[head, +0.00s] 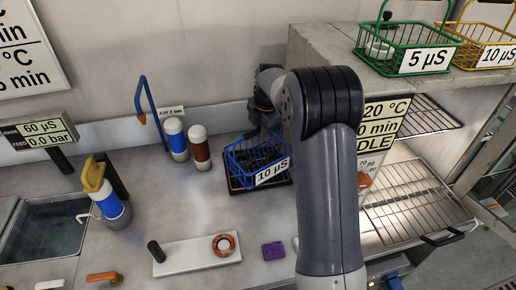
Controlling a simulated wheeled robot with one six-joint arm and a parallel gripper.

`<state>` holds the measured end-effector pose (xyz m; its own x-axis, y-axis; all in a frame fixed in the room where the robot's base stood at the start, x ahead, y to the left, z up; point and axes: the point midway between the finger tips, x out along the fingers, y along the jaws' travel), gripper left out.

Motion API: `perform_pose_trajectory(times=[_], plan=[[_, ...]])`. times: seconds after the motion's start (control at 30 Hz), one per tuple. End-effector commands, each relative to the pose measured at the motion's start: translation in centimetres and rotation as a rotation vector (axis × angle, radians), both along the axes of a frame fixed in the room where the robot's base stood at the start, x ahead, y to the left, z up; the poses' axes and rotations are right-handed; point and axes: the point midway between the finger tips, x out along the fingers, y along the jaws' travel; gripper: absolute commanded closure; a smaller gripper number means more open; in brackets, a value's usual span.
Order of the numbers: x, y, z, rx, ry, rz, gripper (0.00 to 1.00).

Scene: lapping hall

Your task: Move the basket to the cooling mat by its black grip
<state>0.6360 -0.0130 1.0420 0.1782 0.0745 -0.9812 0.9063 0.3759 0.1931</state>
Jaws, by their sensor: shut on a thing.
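The blue wire basket (238,158) has a "10 µS" label on its front and dark contents. It is at the middle of the counter, over a black mat or tray (236,186); I cannot tell whether it rests on it or hangs just above. My gripper (262,118) is at the top of the basket's far side, partly hidden behind my arm. It is shut on the basket's grip, whose black part is hard to make out against the dark jaws. I cannot tell for sure whether the black mat is the cooling mat.
Blue-banded (175,139) and brown (199,147) bottles stand left of the basket, near a blue bent pipe (146,108). A white board (195,262), purple block (273,251) and sink (45,228) are nearer. Green (388,58) and yellow (485,52) baskets stand on the cabinet, upper right.

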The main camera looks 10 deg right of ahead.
Motion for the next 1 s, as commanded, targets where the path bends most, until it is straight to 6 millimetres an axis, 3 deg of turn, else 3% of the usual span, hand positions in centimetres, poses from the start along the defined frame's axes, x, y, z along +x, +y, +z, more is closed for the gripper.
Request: perform_pose_trajectory(times=[0.5, 0.9, 0.93, 1.0], plan=[[0.0, 0.0, -5.9, 0.001, -0.002, -0.001, 1.00], [0.1, 0.0, -6.6, 0.001, -0.004, -0.001, 1.00], [0.0, 0.0, -6.7, 0.001, -0.001, -0.001, 0.82], [0.0, 0.0, -6.6, 0.001, -0.001, -0.001, 0.76]])
